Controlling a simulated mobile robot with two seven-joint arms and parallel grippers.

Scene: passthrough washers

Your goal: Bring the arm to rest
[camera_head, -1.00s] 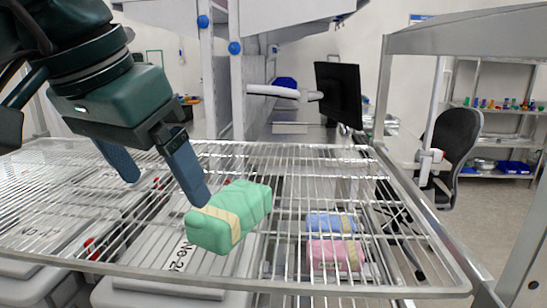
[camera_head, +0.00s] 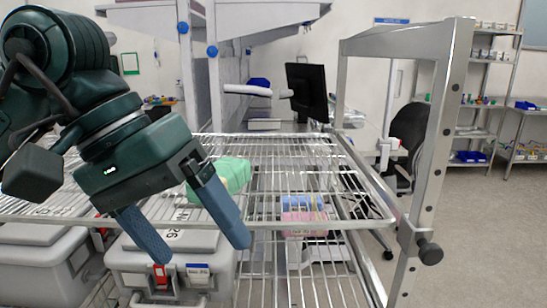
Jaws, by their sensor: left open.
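My left gripper (camera_head: 196,245) is in the left half of the head view, fingers apart and pointing down. Nothing is between its fingers. A green wrapped bundle (camera_head: 233,172) lies on the wire rack shelf (camera_head: 290,153) behind the right finger, which partly hides it. In the picture the fingertips reach below the shelf's front edge; I cannot tell the exact gap to the bundle. My right gripper is not in view.
Pink and blue bundles (camera_head: 303,210) show below the wire shelf. Grey lidded bins (camera_head: 40,262) stand under it at left. A metal post with a black knob (camera_head: 430,252) stands at right. Open floor (camera_head: 485,235) lies beyond it.

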